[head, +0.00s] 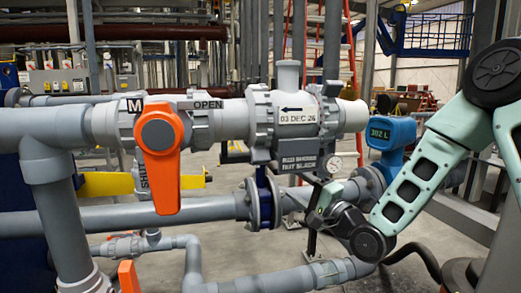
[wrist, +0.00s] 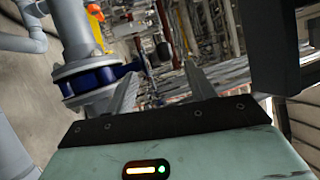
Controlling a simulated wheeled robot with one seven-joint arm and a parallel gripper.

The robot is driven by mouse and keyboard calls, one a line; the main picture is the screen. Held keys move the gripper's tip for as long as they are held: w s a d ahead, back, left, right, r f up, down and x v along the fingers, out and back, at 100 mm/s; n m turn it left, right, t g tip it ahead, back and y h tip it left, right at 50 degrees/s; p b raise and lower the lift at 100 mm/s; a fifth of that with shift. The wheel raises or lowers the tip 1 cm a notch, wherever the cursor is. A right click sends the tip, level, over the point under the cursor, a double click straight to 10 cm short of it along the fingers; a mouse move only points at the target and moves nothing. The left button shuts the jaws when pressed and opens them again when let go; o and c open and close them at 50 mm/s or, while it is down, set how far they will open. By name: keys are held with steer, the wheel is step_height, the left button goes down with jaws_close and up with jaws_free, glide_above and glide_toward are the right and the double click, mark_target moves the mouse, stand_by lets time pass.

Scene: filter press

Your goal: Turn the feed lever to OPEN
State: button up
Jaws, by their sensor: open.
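A large orange lever (head: 162,180) hangs straight down from a grey valve on the upper pipe in the head view. An OPEN label (head: 208,105) is on the pipe to the right of its hub. A SHUT label (head: 143,175), partly hidden by the lever, runs downward beside it. The lever points down along the SHUT label. My gripper (head: 318,212) is well to the right of the lever, below the check valve, and does not touch the lever. In the wrist view, the two fingers (wrist: 161,82) are apart with nothing between them.
A blue flange (head: 262,198) stands between gripper and lever. A second orange handle (head: 129,277) is at bottom left. A yellow bar (head: 105,184) passes behind the lever.

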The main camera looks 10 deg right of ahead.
mark_target(275, 168)
steer(key=p+x, duration=0.1)
steer(key=x, duration=0.8)
steer(key=shift+w+d+r, duration=0.15)
steer(key=shift+d, duration=0.05)
steer(key=c, duration=0.7)
